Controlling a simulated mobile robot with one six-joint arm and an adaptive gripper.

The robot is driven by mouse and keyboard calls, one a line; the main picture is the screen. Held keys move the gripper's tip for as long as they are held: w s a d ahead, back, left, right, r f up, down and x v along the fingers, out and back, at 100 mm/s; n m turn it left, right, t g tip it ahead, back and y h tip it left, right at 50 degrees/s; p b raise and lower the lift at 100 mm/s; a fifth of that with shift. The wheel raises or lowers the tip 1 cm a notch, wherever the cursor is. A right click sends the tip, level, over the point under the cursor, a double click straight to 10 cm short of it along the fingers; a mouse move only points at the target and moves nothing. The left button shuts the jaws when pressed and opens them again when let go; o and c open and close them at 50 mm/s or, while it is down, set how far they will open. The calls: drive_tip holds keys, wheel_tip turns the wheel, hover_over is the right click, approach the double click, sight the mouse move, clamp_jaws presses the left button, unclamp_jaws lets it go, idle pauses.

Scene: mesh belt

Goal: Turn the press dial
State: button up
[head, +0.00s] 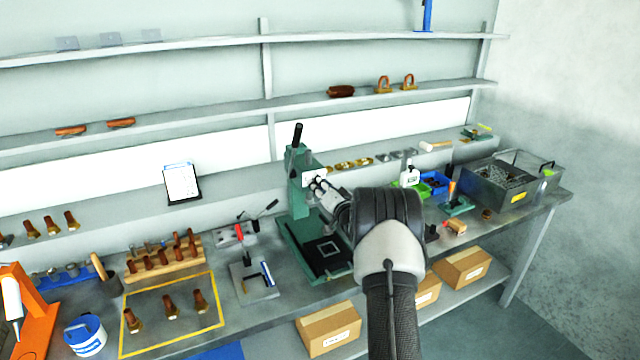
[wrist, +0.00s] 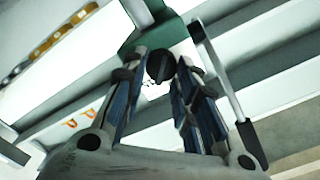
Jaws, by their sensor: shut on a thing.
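The green press (head: 298,196) stands on the bench in the middle of the head view, with a black-handled lever on top. Its white face plate (head: 309,176) is turned towards my gripper (head: 320,187). In the wrist view the press dial (wrist: 160,66) is a dark round knob in front of the white plate. My gripper (wrist: 161,72) is shut on the dial, one finger on each side. In the head view the fingers mostly hide the dial. The dial's markings are too small to read.
The press lever (wrist: 218,70) runs close along the right finger in the wrist view. A metal fixture (head: 253,281) with a red-handled tool stands left of the press. Blue bins (head: 435,183) and a grey basket (head: 490,190) stand to the right. Shelves run behind.

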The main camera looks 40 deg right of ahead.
drive_tip(key=shift+d+m+p, duration=0.1)
drive_tip(key=shift+m+p, duration=0.3)
drive_tip(key=shift+m, duration=1.1)
drive_tip(key=o, duration=1)
drive_tip(key=shift+f, duration=0.1)
drive_tip(key=v, duration=1.2)
drive_tip(key=shift+s, duration=0.1)
